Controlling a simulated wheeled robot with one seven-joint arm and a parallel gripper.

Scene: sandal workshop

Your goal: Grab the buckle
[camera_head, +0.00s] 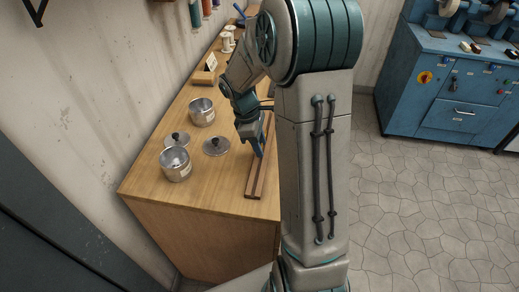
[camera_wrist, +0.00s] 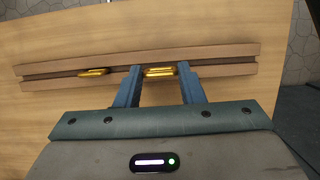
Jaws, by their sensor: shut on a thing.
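A gold buckle (camera_wrist: 159,72) sits at the groove of a long wooden strip, between my gripper's two blue fingers. My gripper (camera_wrist: 160,78) reaches down to the strip and is shut on this buckle, with a finger on each side. A second gold buckle (camera_wrist: 93,73) lies in the groove to the left, apart from the fingers. In the head view my gripper (camera_head: 259,150) points down at the wooden strip (camera_head: 254,183) near the counter's right edge; the buckles cannot be made out there.
The wooden counter (camera_head: 145,190) holds metal pots (camera_head: 201,112) (camera_head: 176,165), a lid (camera_head: 216,146), a small sign (camera_head: 206,70) and spools (camera_head: 228,40) farther back. A wall runs along its left. A blue machine cabinet (camera_head: 440,90) stands across open floor.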

